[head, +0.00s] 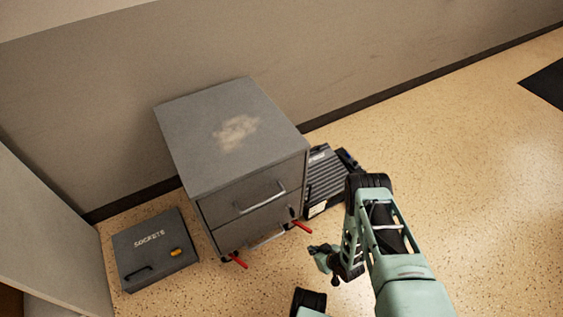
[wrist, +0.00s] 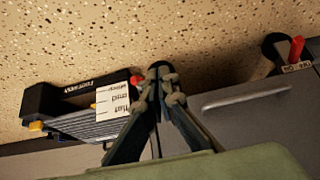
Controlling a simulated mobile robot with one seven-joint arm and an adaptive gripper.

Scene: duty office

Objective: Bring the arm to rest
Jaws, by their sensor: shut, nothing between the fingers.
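My gripper (head: 314,250) is in front of the grey drawer cabinet, to the right of its lower front. In the wrist view my gripper (wrist: 160,72) shows its two fingers meeting at the tips, with nothing between them. My arm is bent: it rises from the lower right of the head view and folds back down to the gripper. The gripper is small in the head view, and I cannot tell its exact gap to the cabinet.
The grey cabinet (head: 235,135) has drawer handles and red levers at its base. A ribbed dark case (head: 325,177) lies right of it, partly behind my arm; it also shows in the wrist view (wrist: 75,122). A grey "SOCKETS" case (head: 155,255) lies left.

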